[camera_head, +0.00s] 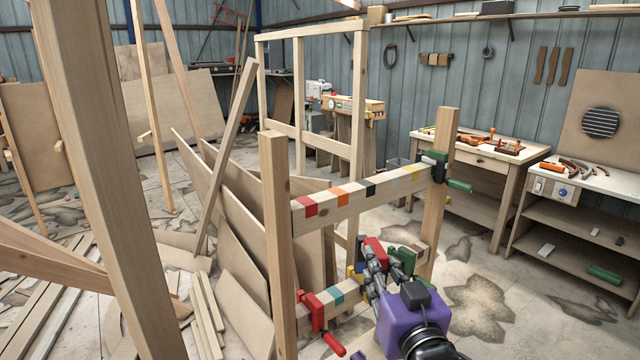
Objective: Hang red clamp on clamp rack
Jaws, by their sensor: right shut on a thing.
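The clamp rack is a wooden frame with two posts and an upper rail (340,198) marked with coloured bands, including red, orange, black and yellow. My right gripper (373,262) is in front of the lower part of the rack. It is shut on a red clamp (375,247), which is partly hidden by the fingers. Another red clamp (312,308) is at the left end of the lower rail (345,295), its handle pointing down to the right. A green clamp (438,160) is at the right end of the upper rail. My left gripper is out of view.
Green parts (407,258) and a yellow part (352,272) are close beside my right gripper. Leaning boards (240,230) crowd the left of the rack. A workbench (482,158) and a shelf unit (575,200) stand at the right. The floor between is stained.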

